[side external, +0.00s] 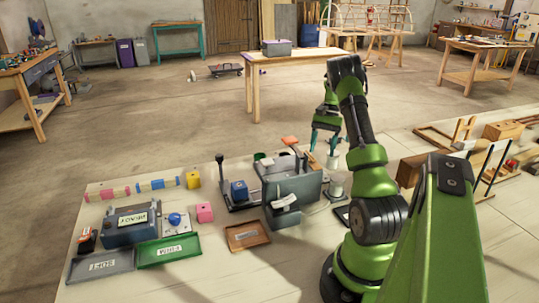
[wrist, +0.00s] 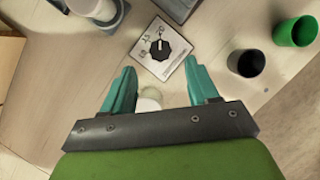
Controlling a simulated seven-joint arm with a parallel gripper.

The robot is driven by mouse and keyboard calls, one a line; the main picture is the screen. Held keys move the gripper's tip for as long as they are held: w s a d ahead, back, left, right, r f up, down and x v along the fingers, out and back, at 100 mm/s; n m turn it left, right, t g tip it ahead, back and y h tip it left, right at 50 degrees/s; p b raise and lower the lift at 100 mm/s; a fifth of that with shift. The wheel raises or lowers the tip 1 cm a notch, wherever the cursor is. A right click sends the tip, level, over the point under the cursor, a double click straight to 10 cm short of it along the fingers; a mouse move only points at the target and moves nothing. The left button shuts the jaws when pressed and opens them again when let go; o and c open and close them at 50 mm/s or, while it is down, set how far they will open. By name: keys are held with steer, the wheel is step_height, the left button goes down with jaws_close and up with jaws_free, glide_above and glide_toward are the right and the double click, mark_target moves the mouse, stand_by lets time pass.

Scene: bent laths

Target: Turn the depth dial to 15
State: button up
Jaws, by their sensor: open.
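A black pointer knob (wrist: 160,49) sits on a pale square dial plate (wrist: 176,72) with printed marks in the wrist view. Its pointer aims towards the top of that picture; the marks are too small to read surely. My gripper (wrist: 164,75) is open, its teal fingers either side of the picture's middle, apart from the knob, which shows beyond the fingertips. In the side view my gripper (side external: 325,142) hangs above the far part of the bench, and the black knob cannot be made out. A separate blue knob (side external: 175,219) sits beside a grey READY box (side external: 132,222).
A dark cup (wrist: 246,63) and a green cup (wrist: 296,31) stand right of the dial in the wrist view. A grey machine (side external: 290,180) stands left of my arm. Green (side external: 168,258) and brown (side external: 247,244) trays lie nearer. Wooden frames occupy the right end.

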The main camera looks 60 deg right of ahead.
steer(key=x, duration=0.6)
steer(key=shift+a+f, duration=0.1)
steer(key=shift+f, duration=0.15)
steer(key=c, duration=1)
